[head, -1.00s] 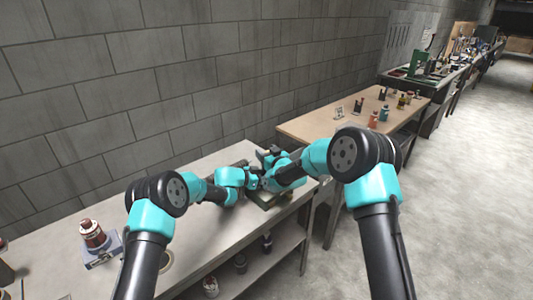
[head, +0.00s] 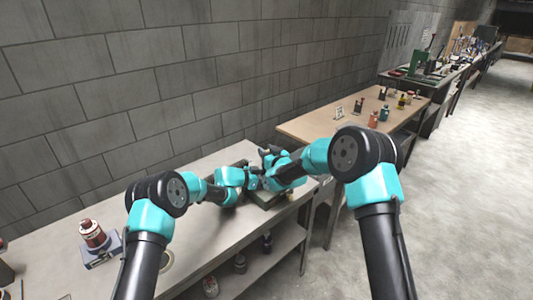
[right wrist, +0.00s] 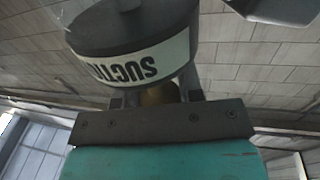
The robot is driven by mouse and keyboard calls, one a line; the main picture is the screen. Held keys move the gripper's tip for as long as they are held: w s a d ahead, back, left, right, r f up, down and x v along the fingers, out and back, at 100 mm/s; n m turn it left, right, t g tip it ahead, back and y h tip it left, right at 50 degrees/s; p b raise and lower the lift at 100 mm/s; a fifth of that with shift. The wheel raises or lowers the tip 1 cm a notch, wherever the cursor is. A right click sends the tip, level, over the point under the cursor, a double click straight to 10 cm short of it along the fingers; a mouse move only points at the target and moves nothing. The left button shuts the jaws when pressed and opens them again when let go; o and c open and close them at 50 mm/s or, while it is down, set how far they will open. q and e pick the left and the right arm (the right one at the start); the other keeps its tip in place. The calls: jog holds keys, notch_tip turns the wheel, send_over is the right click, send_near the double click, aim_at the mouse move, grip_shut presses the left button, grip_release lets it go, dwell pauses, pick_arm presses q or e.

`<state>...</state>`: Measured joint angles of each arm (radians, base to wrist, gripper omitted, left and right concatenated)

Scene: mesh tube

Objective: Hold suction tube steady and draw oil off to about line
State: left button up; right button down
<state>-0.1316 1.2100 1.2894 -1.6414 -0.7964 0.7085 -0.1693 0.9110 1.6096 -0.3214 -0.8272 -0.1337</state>
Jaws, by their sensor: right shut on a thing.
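In the right wrist view a dark cylinder with a pale band lettered "SUCTION" (right wrist: 138,62), the suction tube's body, fills the top middle. My right gripper (right wrist: 158,95) is shut on a brass-coloured part (right wrist: 159,94) just beside that cylinder. In the head view my right gripper (head: 270,181) and my left gripper (head: 252,179) meet closely over the bench. The left fingers are too small and covered to tell open from shut. No oil or level line can be made out.
The grey bench (head: 205,232) is mostly clear in the middle. A red-brown container on a blue-grey stand (head: 100,250) is at left. Cans stand on the shelf below. A wooden table (head: 330,122) with small bottles is beyond; a block wall stands behind.

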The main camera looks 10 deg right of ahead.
jog(key=shift+r, duration=0.35)
jog(key=c, duration=0.7)
grip_release()
jog(key=shift+c, duration=0.2)
jog(key=v, duration=1.2)
